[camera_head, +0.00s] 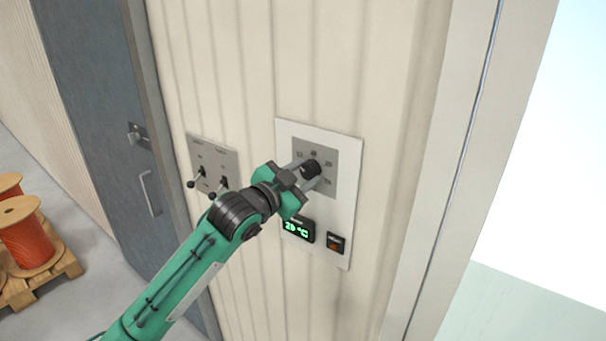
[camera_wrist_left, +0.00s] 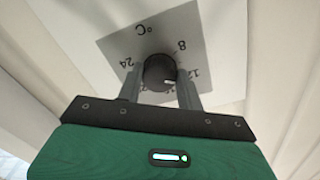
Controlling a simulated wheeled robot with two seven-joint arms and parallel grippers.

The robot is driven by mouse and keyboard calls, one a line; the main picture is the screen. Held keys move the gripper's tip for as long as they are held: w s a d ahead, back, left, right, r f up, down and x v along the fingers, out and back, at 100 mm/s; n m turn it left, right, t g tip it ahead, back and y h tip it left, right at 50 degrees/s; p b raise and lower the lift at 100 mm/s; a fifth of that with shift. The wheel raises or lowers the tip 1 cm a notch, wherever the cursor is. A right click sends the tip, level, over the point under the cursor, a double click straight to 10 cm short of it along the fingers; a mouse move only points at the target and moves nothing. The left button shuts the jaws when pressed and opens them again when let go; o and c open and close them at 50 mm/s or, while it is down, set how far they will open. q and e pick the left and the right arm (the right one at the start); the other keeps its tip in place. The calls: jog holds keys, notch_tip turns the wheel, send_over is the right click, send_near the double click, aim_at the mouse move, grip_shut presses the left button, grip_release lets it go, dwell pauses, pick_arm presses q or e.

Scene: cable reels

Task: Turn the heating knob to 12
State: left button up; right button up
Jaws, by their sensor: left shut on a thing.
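The heating knob (camera_head: 312,167) is a dark round knob on a grey dial plate in the white wall panel (camera_head: 345,220). My left gripper (camera_head: 309,172) is shut on it, one finger on each side. In the left wrist view the knob (camera_wrist_left: 159,72) sits between the fingers, and the dial appears upside down. Its white mark points right and slightly down, just below the 12 (camera_wrist_left: 196,73), which a finger partly covers. The 8 and 24 are readable; the lower numbers are largely hidden. The green display (camera_head: 298,229) below reads about 20 °C. My right gripper is not in view.
A plate with two toggle levers (camera_head: 213,165) is left of the panel, close to my left wrist. A small dark switch (camera_head: 336,243) is beside the display. A grey door (camera_head: 95,90) and orange cable reels (camera_head: 27,240) on a pallet are at the left.

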pick_arm(q)
jog(key=shift+f, duration=0.1)
dwell(0.3)
jog(key=o, duration=1)
jog(key=shift+s+a+b, duration=0.2)
jog(key=shift+s+b, duration=0.1)
jog(key=b+v, duration=0.5)
jog(key=v, duration=0.8)
